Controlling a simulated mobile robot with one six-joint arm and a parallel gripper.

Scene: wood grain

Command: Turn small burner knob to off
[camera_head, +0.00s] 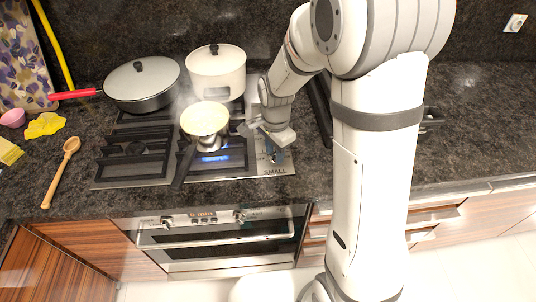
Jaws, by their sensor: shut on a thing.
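The small burner knob (275,157) sits on the right-hand strip of the steel cooktop, just above the printed word SMALL. My gripper (271,151) reaches down over it from above and is shut on it. The gripper hides most of the knob, so its pointing direction cannot be read. A blue flame (214,158) shows at the front right burner. A small pan (204,121) with pale contents stands above that burner, with its dark handle toward the front left. Pale steam rises around the pan.
A white lidded pot (217,74) stands behind the pan. A dark lidded pan (142,88) with a red handle is at the back left. A wooden spoon (62,171) lies on the left counter. The oven (215,243) is below. The dark counter at far right is mostly clear.

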